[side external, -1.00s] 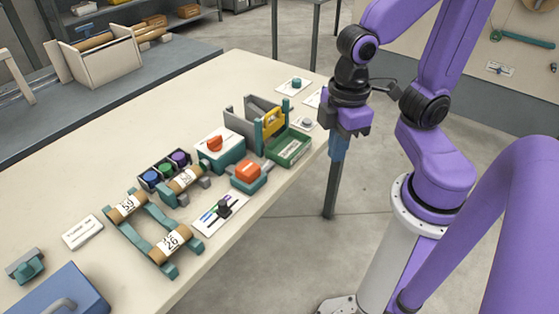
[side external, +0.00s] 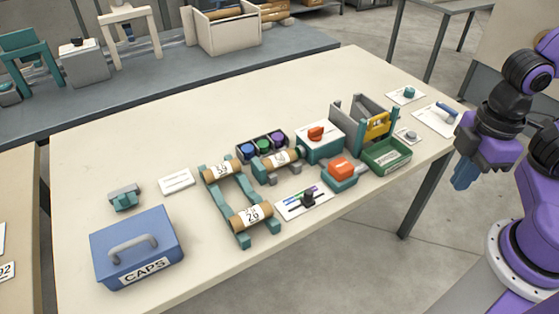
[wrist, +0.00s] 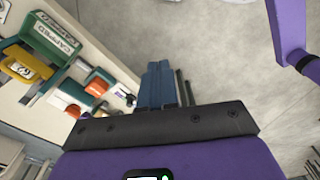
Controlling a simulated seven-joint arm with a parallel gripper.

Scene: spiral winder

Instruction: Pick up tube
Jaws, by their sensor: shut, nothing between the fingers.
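A brown tube with a white label reading 53 (side external: 222,170) lies across the teal rack (side external: 268,228). A second tube, labelled 26 (side external: 251,216), lies across the front of the same rack. A third brown tube (side external: 283,159) lies in a teal holder behind and to the right. My gripper (side external: 464,174) hangs past the right edge of the table, well away from all three tubes. Its blue fingers point down and are shut and empty; they also show shut in the wrist view (wrist: 159,84). No tube is clearly visible in the wrist view.
A blue CAPS box (side external: 140,255) stands at front left. A white and teal machine with an orange knob (side external: 318,140), an orange-topped device (side external: 341,170), a green tray (side external: 387,157) and a grey yellow-handled stand (side external: 352,115) fill the right side. The table's back left is clear.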

